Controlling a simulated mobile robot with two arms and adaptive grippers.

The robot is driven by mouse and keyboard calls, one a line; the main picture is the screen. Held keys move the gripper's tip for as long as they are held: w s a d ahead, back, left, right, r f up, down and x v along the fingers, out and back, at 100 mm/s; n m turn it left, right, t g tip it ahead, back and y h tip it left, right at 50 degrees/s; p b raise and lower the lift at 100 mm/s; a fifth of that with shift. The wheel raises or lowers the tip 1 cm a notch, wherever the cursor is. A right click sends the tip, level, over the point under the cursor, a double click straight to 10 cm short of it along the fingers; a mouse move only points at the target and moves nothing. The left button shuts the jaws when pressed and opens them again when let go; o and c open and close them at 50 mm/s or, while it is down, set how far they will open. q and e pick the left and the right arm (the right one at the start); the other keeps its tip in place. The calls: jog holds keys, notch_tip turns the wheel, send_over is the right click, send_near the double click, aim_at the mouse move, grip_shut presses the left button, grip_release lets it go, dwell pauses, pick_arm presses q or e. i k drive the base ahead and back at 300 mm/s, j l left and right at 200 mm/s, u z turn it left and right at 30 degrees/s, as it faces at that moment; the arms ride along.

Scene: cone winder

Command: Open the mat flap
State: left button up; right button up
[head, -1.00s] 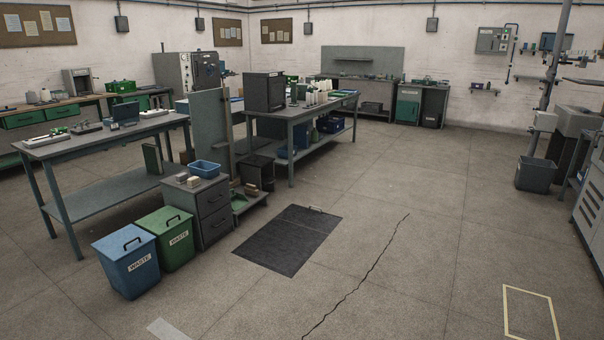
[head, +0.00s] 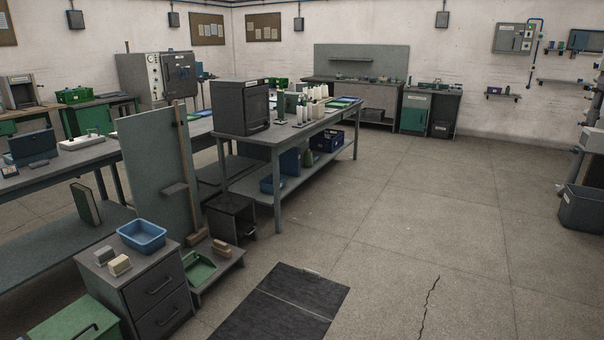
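The dark mat (head: 275,312) lies flat on the floor at the bottom centre of the head view. A thin seam crosses it and marks off the far part as a flap (head: 306,289). A small light handle (head: 312,271) sits at the flap's far edge. The flap looks closed and level with the rest of the mat. The mat's near end is cut off by the bottom of the picture. Neither of my grippers is in view.
A grey drawer unit (head: 150,293) with a blue tray (head: 142,235) stands left of the mat, with a low stand holding a green tray (head: 200,270) beside it. A long workbench (head: 290,135) stands behind. The floor (head: 440,230) right of the mat is open, with a crack.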

aim_at(323, 297)
jog(key=i+j, duration=0.1)
jog(key=i, duration=2.65)
